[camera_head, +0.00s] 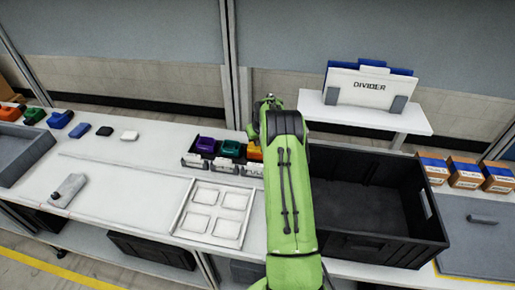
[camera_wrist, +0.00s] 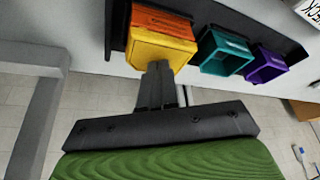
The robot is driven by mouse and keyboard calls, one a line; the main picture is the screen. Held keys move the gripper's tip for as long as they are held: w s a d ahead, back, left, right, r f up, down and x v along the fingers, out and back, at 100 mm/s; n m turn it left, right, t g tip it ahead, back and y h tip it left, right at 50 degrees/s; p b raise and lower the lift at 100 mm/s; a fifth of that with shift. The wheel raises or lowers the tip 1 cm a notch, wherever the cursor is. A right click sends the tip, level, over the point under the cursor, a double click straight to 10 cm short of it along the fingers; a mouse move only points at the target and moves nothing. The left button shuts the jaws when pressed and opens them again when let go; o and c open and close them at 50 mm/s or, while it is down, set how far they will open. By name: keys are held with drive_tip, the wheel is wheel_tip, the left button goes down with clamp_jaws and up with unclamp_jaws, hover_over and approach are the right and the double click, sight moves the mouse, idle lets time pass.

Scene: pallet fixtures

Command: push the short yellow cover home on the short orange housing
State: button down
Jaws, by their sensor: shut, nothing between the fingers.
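In the wrist view, the short yellow cover (camera_wrist: 160,50) sits against the short orange housing (camera_wrist: 162,22). A band of orange shows beyond the cover; I cannot tell whether a gap is left between them. My gripper (camera_wrist: 157,68) is shut and empty, and its fingertips are at the near edge of the yellow cover, apparently touching it. In the head view, only part of the yellow and orange pair (camera_head: 255,152) shows beside my green arm, which hides the fingertips.
A teal housing (camera_wrist: 227,52) and a purple housing (camera_wrist: 265,66) stand in the same dark rack (camera_wrist: 205,20). In the head view, a white four-pocket tray (camera_head: 187,222) lies in front and a black crate (camera_head: 375,243) stands right of my arm. A divider sign (camera_head: 370,86) stands behind.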

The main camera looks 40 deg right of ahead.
drive_tip(key=shift+f, duration=0.2)
wheel_tip(320, 180, up, 7)
drive_tip(key=p, duration=0.3)
drive_tip(key=shift+p, duration=0.35)
drive_tip(key=shift+r, duration=0.1)
idle(0.5)
drive_tip(key=s+a+r+n, duration=0.1)
drive_tip(key=s+a+r, duration=0.3)
drive_tip(key=a+r, duration=0.7)
drive_tip(key=s+a+r+n, duration=0.1)
drive_tip(key=s+a+r, duration=0.4)
drive_tip(key=a+r, duration=0.65)
drive_tip(key=s+a, duration=0.4)
drive_tip(key=s, duration=0.4)
drive_tip(key=s+a+f+n+t+y, duration=0.1)
drive_tip(key=s+a, duration=0.3)
drive_tip(key=s, duration=0.4)
drive_tip(key=s+a+n, duration=0.1)
drive_tip(key=s+a, duration=0.3)
drive_tip(key=s, duration=0.4)
drive_tip(key=shift+a+f+y, duration=0.2)
drive_tip(key=shift+a+y, duration=0.15)
drive_tip(key=shift+y, duration=0.05)
